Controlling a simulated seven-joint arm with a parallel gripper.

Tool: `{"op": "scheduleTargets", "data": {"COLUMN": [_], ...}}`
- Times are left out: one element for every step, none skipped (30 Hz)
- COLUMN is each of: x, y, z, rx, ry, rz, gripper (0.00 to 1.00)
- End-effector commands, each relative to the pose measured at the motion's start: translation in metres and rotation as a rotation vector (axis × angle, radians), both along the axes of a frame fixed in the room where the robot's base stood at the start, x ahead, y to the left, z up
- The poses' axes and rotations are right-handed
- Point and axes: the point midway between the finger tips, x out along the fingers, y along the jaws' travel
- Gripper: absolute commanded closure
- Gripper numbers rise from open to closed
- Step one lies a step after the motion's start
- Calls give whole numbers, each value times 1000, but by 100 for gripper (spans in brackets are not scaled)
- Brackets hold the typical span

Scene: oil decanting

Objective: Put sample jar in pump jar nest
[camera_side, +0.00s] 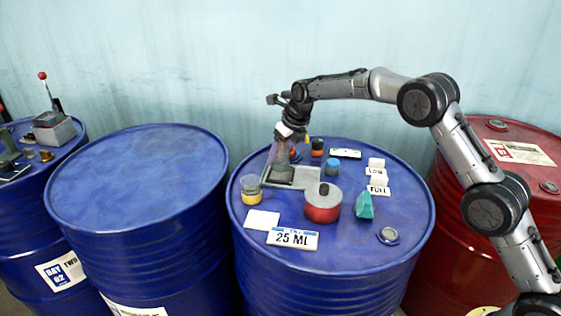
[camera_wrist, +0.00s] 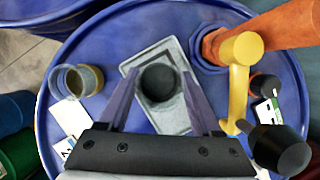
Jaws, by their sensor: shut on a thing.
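My gripper (camera_side: 284,155) points down over a grey tray (camera_side: 313,178) on the middle blue drum. In the wrist view, its two purple fingers (camera_wrist: 158,78) are closed on a round dark-topped piece (camera_wrist: 158,84). In the side view this piece shows as a dark grey cylinder (camera_side: 283,172) at the tray. I cannot tell whether it touches the tray. A clear glass jar with yellow liquid (camera_side: 251,190) stands left of the tray, apart from my gripper; it also shows in the wrist view (camera_wrist: 66,82). I cannot surely tell which piece is the pump jar nest.
A red pot with a grey lid (camera_side: 323,205), a teal wedge (camera_side: 364,206), a "25 ML" card (camera_side: 292,238) and white labelled blocks (camera_side: 378,183) stand on the drum. In the wrist view, a yellow lever (camera_wrist: 240,75) and orange part (camera_wrist: 265,40) are close on the right.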

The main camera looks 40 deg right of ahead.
Motion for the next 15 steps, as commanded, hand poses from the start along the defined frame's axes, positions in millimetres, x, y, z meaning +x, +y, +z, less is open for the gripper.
{"op": "scheduleTargets", "data": {"x": [0,-1,-1,-1,-1,-1,0,0,0,0,0,0,0,0,-1], "y": [0,0,0,0,0,0,0,0,0,0,0,0,0,0,0], "z": [-8,-13,-19,-22,-26,-29,-30,-30,-29,-29,-29,-29,-29,-30,-30], "rx": [-1,0,0,-1,0,0,0,0,0,0,0,0,0,0,0], "ry": [3,4,3,3,2,1,0,0,-1,-1,-1,-1,-1,0,0], "rz": [0,0,0,0,0,0,0,1,1,0,0,0,0,0,0], "gripper": [98,98,98,98,98,98,98,98,98,98,98,98,98,98,98]}}
